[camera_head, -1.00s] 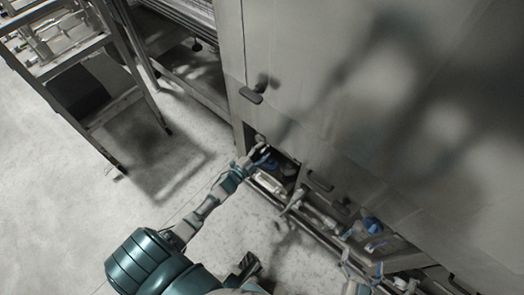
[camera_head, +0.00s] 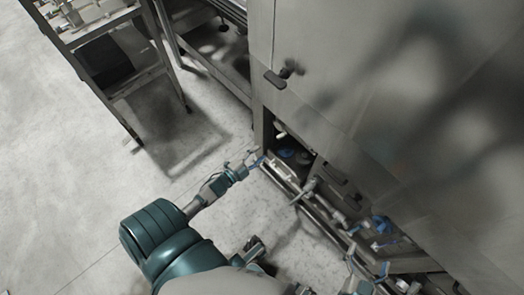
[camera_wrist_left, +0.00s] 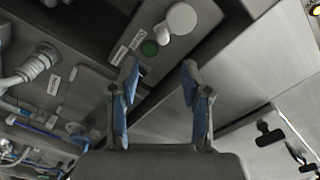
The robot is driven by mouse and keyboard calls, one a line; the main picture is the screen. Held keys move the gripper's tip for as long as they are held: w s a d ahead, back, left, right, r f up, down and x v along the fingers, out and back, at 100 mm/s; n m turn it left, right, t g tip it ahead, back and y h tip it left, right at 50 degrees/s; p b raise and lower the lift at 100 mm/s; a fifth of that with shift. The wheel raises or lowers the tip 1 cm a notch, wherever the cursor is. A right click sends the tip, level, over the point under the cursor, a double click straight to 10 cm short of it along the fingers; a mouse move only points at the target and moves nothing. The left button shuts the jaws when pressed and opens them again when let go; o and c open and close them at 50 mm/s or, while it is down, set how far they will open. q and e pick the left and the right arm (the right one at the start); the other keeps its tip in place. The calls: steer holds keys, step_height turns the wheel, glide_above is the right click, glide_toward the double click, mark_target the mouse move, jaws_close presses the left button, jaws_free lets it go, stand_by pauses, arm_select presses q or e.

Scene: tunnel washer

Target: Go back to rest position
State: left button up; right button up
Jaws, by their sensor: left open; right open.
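My left gripper (camera_head: 254,162) is open at the end of the teal and grey arm. It is beside the low opening at the left end of the grey machine (camera_head: 345,90). In the left wrist view the left gripper (camera_wrist_left: 157,80) shows two blue-padded fingers spread apart with nothing between them. My right gripper (camera_head: 367,265), with blue fingertips, is open near the bottom edge, by the machine's low front. Its details are small, and I cannot make out anything held in it.
A black handle (camera_head: 277,78) sits on the machine's panel. Pipes and valves (camera_head: 315,185) run along its low front, with blue parts (camera_head: 382,224) further right. A metal frame (camera_head: 110,65) stands at upper left. The pale floor (camera_head: 70,190) on the left is clear.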

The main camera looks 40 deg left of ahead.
stand_by(0.4)
